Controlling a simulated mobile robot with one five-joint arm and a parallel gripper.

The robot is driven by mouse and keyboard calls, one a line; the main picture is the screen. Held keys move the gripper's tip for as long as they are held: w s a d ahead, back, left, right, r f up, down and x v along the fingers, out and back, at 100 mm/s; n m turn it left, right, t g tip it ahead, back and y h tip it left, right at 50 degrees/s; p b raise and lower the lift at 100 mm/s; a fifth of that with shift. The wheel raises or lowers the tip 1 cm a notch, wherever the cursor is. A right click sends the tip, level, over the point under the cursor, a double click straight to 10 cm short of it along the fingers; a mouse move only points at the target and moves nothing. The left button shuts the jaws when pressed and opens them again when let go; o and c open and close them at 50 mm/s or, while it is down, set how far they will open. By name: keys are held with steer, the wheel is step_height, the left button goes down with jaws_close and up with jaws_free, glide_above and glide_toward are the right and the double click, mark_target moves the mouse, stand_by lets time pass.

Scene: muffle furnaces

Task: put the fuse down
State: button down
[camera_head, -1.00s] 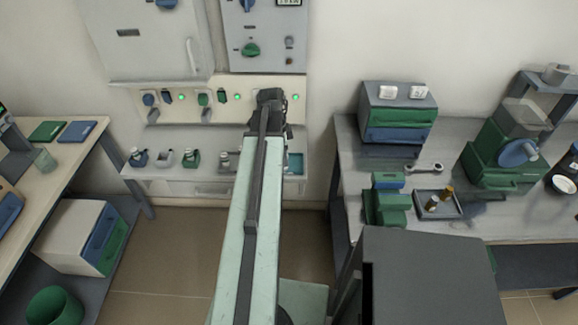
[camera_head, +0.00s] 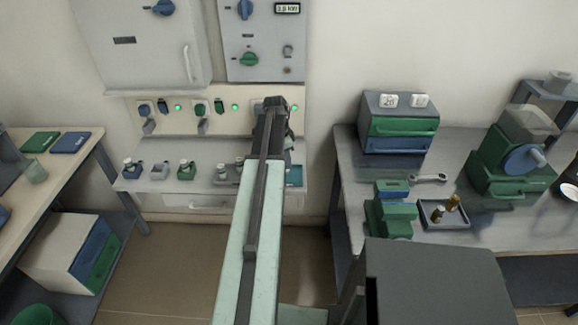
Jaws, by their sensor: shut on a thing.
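My gripper (camera_head: 271,112) is at the far end of my raised arm, in front of the right part of the cream socket panel (camera_head: 218,128). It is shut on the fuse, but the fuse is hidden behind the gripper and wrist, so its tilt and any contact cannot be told. Below the panel is a pale grey shelf (camera_head: 205,187). A blue tray (camera_head: 295,176) shows at the shelf's right end, partly hidden by my arm. On the right bench, a dark tray (camera_head: 456,224) holds small brass-coloured cylinders (camera_head: 454,202).
Several small bottles in holders, one a green holder (camera_head: 186,173), stand along the shelf. A furnace cabinet (camera_head: 143,45) and a control box (camera_head: 262,40) hang above the panel. The right bench (camera_head: 345,160) carries green machines and a drawer box (camera_head: 399,122). Another bench stands left.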

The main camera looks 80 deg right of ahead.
steer(key=shift+s+d, duration=0.1)
steer(key=shift+d, duration=0.15)
steer(key=f+b, duration=0.2)
steer(key=d+f+b, duration=0.1)
steer(key=shift+s+f, duration=0.2)
steer(key=shift+s, duration=0.05)
steer(key=shift+f+b, duration=0.4)
steer(key=shift+b, duration=0.15)
steer(key=shift+r, duration=0.25)
steer(key=shift+f, duration=0.2)
steer(key=c, duration=1.1)
jaws_free()
steer(key=shift+o, duration=0.2)
steer(key=shift+r, duration=0.1)
